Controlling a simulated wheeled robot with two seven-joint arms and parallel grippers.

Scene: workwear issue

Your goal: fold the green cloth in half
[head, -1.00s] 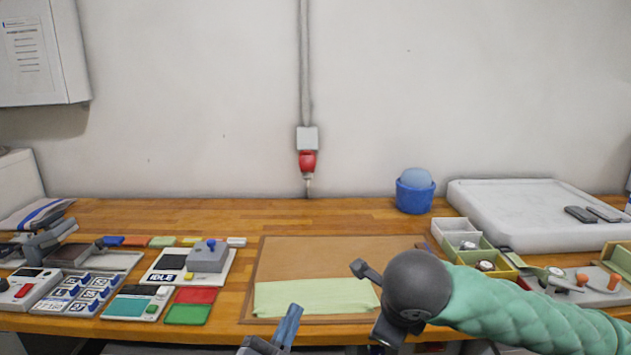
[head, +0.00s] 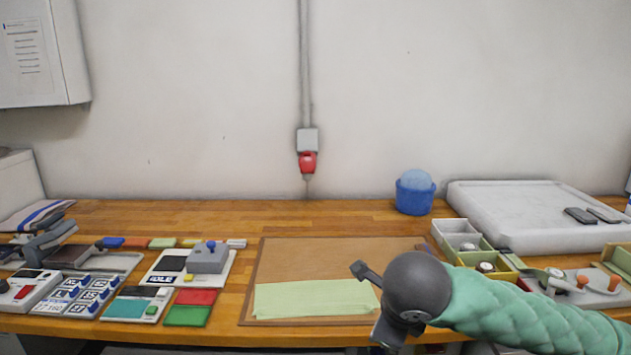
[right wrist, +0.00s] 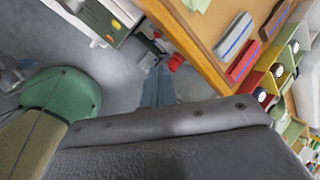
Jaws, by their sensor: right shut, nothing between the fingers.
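The pale green cloth (head: 312,299) lies flat as a wide, short strip along the front of the brown mat (head: 340,257). Its far edge looks fairly straight; its right end lies close to my right arm in the picture. I cannot tell how many layers it has. A corner of it shows at the top of the right wrist view (right wrist: 196,4). My right gripper (right wrist: 158,86) is shut and empty, apart from the cloth, seen against the floor beyond the table's edge. My left gripper is not in view.
Left of the mat are red and green pads (head: 190,306) and a box with a blue knob (head: 208,258). On the right are small bins (head: 462,238), a blue tub (head: 415,194) and a white tray (head: 510,240). The table behind the mat is clear.

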